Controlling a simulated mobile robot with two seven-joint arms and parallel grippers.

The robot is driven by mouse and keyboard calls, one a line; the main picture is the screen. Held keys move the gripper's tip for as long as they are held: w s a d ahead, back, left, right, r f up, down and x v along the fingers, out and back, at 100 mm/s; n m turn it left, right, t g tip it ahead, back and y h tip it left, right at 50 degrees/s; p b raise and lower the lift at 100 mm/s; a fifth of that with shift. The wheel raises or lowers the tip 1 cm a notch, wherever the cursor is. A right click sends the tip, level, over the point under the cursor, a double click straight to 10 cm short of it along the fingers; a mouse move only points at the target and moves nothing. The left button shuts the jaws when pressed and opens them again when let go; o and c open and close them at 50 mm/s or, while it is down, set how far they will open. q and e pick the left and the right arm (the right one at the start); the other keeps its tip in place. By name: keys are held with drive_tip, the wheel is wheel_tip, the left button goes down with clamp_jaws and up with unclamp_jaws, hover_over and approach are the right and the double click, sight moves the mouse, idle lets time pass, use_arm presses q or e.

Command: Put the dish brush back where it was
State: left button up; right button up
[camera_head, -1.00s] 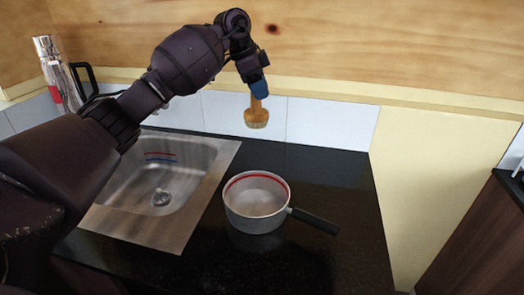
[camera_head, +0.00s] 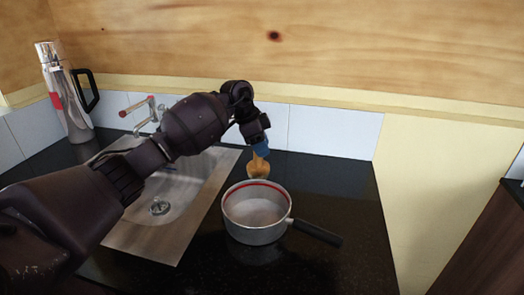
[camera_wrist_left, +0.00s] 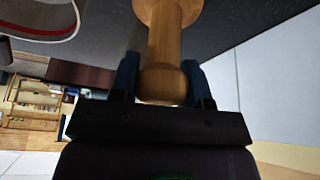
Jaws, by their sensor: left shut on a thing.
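The wooden dish brush (camera_head: 259,168) is held head down by my left gripper (camera_head: 262,148), just behind the pot's far rim in the head view. In the left wrist view, the blue fingers of my left gripper (camera_wrist_left: 160,80) are shut around its wooden handle (camera_wrist_left: 165,45). The brush head (camera_wrist_left: 168,10) is cut off at the top of that view. In the head view I cannot tell whether the brush touches the counter. My right gripper is not in view.
A metal pot (camera_head: 256,230) with a black handle (camera_head: 318,233) stands on the black counter (camera_head: 345,200). A sink (camera_head: 150,235) with a tap (camera_head: 146,110) lies left. A flask (camera_head: 62,95) stands back left. Counter right of the pot is clear.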

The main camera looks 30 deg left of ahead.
use_arm(q)
drive_tip(key=shift+f, duration=0.9)
drive_tip(key=shift+r, duration=0.1)
drive_tip(key=o, duration=0.9)
drive_tip(key=p+v, duration=0.1)
drive_tip(key=v, duration=1.1)
